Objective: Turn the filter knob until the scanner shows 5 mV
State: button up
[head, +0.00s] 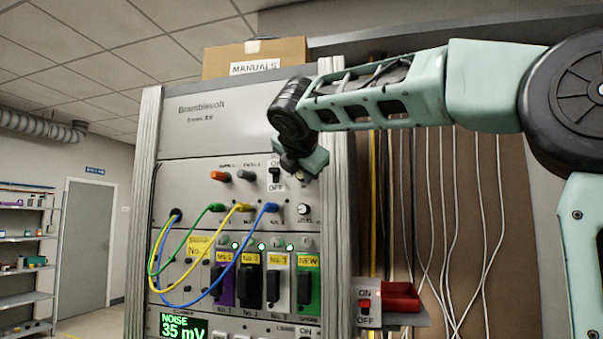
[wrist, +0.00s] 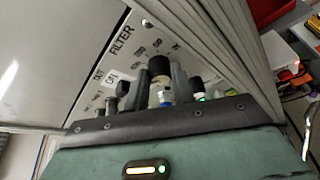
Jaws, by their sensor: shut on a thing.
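The filter knob (wrist: 159,67) is a small black knob on the light panel, beside the printed word FILTER and a ring of scale marks, in the wrist view. My gripper (wrist: 160,86) has its two dark fingers on either side of this knob and is shut on it. In the head view my gripper (head: 298,162) is at the upper right of the instrument front and hides the knob. The scanner display (head: 183,327) at the bottom of the head view reads NOISE 35 mV in green.
An ON/OFF switch (head: 276,175) sits just beside my gripper. Below it, yellow, green and blue cables (head: 187,291) loop across the panel beside several coloured modules. A cardboard MANUALS box (head: 257,57) stands on top. A red tray (head: 401,297) is at the right.

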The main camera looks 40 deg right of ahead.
jog(key=o, duration=1)
jog(key=b+v, duration=0.3)
jog(key=v, duration=1.4)
jog(key=shift+s, duration=0.15)
jog(key=shift+a, duration=0.15)
